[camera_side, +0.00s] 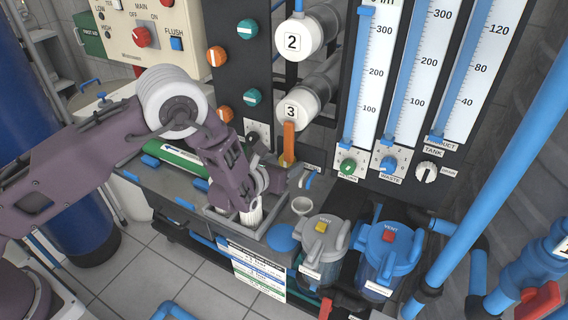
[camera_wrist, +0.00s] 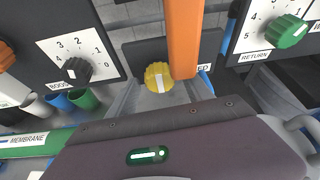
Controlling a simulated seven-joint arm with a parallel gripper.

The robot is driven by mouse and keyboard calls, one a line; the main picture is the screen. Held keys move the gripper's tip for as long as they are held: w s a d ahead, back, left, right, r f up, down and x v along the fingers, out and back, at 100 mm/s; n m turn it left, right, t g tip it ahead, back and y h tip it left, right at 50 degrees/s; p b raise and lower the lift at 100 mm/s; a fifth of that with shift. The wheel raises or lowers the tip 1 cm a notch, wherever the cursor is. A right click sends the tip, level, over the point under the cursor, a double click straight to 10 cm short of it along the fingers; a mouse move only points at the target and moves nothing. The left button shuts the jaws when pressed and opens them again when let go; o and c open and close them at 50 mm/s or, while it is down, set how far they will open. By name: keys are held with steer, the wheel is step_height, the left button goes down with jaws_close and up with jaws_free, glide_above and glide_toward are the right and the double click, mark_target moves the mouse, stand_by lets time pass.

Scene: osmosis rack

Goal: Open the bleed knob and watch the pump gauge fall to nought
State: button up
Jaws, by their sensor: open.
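The yellow bleed knob (camera_wrist: 159,77) is on a dark plate in the wrist view, with a white pointer line running nearly up and down. Its label is partly hidden behind an orange bar, leaving "ED" readable. In the side view the knob (camera_side: 286,160) shows small below the orange bar. My gripper (camera_side: 274,168) is open close in front of the knob, facing the panel. In the wrist view its purple body fills the bottom, and grey finger-like shapes lie below the knob's sides. I cannot tell whether they touch it. I cannot make out the pump gauge in either view.
The orange bar (camera_wrist: 184,38) stands just right of the knob. A black boost knob (camera_wrist: 76,70) is to the left and a green return knob (camera_wrist: 286,31) to the right. Blue and grey vented canisters (camera_side: 388,255) stand below, right of my gripper.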

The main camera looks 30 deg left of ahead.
steer(key=v, duration=0.7)
steer(key=d+r, duration=0.4)
steer(key=r, duration=0.3)
stand_by(0.3)
steer(key=s, duration=1.2)
